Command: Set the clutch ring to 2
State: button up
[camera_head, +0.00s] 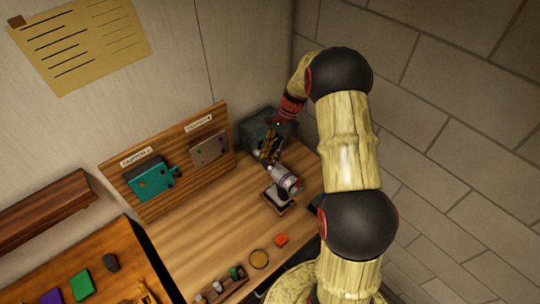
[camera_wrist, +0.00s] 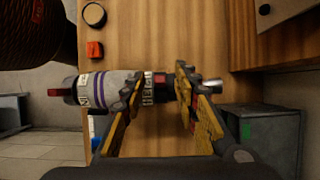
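The screwdriver-like tool (camera_head: 286,180) rests on a small dark stand (camera_head: 274,200) on the wooden bench. In the wrist view the tool (camera_wrist: 105,89) lies sideways, grey with purple stripes. Its clutch ring (camera_wrist: 147,88) is a pale band with dark marks too small to read. A red band and a silver tip lie to the right of the ring. My gripper (camera_wrist: 157,88) is open, also seen in the head view (camera_head: 270,150). Its fingers are apart along the tool's length, one over the left side of the ring, one right of the red band. Contact cannot be told.
A dark grey box (camera_head: 258,128) stands close behind the tool, at the wall. An upright wooden board (camera_head: 190,185) holds a teal device (camera_head: 152,180) and a grey plate (camera_head: 210,148). An orange block (camera_head: 281,240) and a round disc (camera_head: 259,259) lie in front.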

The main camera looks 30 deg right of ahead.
jog(key=v, duration=1.2)
jog(key=shift+a, duration=0.1)
